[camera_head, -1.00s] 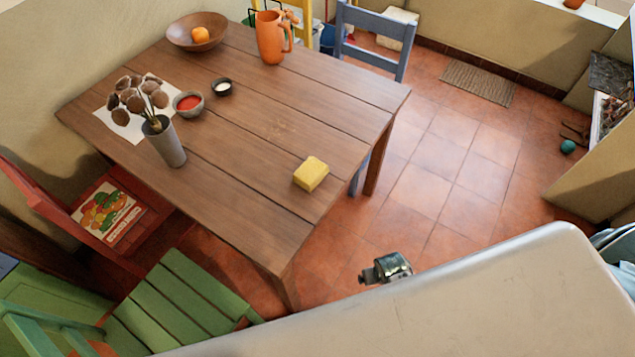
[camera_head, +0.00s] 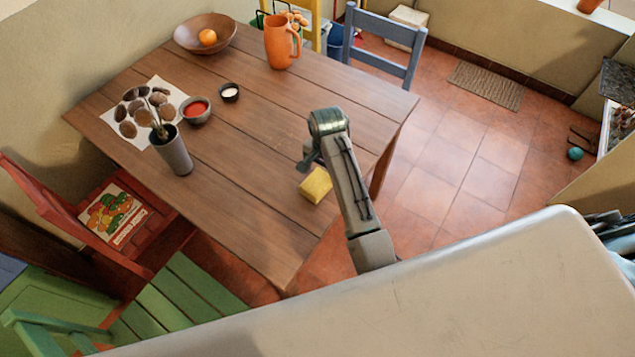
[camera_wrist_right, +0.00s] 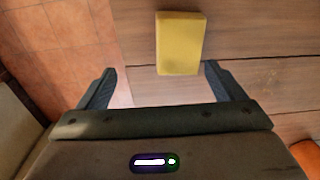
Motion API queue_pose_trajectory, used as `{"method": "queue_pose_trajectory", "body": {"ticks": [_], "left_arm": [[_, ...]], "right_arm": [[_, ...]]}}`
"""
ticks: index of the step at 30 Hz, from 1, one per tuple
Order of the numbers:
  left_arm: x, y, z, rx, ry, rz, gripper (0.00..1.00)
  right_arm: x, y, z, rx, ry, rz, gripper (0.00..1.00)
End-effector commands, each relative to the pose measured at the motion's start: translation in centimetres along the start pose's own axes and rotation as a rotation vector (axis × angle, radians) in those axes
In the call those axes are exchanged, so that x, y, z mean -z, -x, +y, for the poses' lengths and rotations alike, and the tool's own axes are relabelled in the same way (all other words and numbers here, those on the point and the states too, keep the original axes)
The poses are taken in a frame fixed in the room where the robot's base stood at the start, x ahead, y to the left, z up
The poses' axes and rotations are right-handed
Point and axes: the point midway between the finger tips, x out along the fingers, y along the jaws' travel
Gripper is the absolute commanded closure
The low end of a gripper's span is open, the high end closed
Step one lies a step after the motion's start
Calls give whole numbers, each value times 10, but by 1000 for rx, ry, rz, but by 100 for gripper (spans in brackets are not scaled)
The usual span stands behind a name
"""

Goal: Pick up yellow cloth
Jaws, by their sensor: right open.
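The yellow cloth (camera_head: 316,185) looks like a small block with flat sides. It lies on the wooden table (camera_head: 240,150) near its right front edge. My right gripper (camera_head: 308,163) is over the table just beyond the cloth in the head view, and the arm hides part of the cloth's right side. In the right wrist view the whole cloth (camera_wrist_right: 181,43) lies ahead of the fingertips, right of the middle between them. The right gripper (camera_wrist_right: 160,85) is open and empty, its fingers wide apart. My left gripper is not in view.
An orange jug (camera_head: 281,42), a wooden bowl (camera_head: 205,34) with an orange, small bowls (camera_head: 195,110) and a grey vase (camera_head: 174,152) stand farther back or left on the table. A blue chair (camera_head: 384,42) is behind it, a green chair (camera_head: 180,295) in front. The tabletop around the cloth is clear.

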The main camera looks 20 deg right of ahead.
Motion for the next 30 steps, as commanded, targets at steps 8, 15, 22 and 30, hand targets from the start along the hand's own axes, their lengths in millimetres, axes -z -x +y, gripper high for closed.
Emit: {"method": "queue_pose_trajectory", "body": {"ticks": [8,15,22,30], "left_arm": [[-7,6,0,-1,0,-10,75],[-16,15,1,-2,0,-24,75],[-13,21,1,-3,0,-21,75],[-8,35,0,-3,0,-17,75]], "right_arm": [[2,18,-30,-23,-94,-27,11],[2,-19,-29,-22,-96,-25,11],[3,-34,-29,-20,-94,-25,11],[7,-68,-29,-22,-94,-25,11]]}}
